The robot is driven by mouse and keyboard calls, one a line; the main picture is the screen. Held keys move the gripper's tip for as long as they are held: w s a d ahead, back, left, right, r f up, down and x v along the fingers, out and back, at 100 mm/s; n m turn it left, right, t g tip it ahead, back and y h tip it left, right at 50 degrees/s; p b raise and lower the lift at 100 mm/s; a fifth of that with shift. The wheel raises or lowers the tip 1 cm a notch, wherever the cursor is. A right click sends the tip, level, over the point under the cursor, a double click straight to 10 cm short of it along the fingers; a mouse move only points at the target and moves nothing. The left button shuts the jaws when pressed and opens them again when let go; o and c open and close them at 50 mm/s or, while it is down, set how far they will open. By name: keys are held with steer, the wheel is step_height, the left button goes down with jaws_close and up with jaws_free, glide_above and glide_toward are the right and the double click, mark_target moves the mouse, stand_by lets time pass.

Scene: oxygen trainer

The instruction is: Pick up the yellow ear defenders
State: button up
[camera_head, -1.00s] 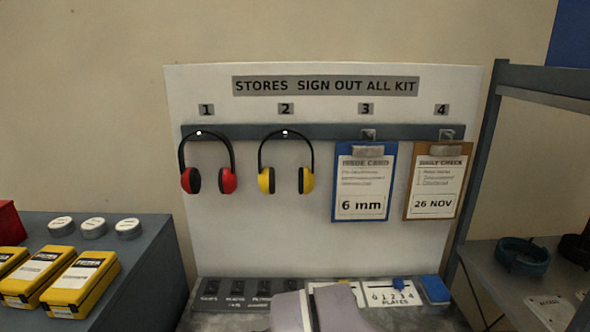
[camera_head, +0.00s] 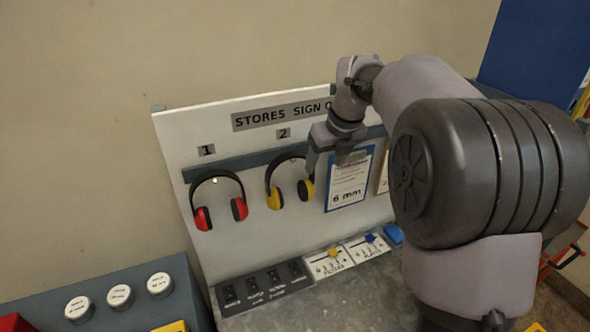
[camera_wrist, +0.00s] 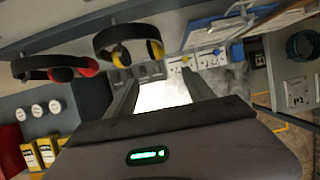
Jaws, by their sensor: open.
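The yellow ear defenders (camera_head: 274,199) with a black headband hang on the board's rail under number 2. In the wrist view they (camera_wrist: 153,50) show above and ahead of my fingers, at the upper middle. My gripper (camera_head: 316,166) is just to the right of their right cup in the head view and partly overlaps that side. In the wrist view my gripper (camera_wrist: 160,88) has its fingers apart, with nothing between them. I cannot tell whether a finger touches the right cup.
Red ear defenders (camera_head: 203,218) hang to the left under number 1. A blue clipboard (camera_head: 349,181) hangs close on the right, behind my gripper. Below is a grey bench (camera_head: 330,300) with switches and slider panels. White round tins (camera_head: 119,296) stand at lower left.

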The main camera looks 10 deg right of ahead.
mark_target(309, 191)
steer(key=x, duration=1.2)
steer(key=shift+a, duration=0.15)
steer(key=x, duration=0.5)
steer(key=shift+w+a, duration=0.2)
steer(key=shift+w, duration=0.3)
steer(key=shift+s+r, duration=0.15)
steer(key=shift+s, duration=0.05)
steer(key=c, duration=0.3)
jaws_close()
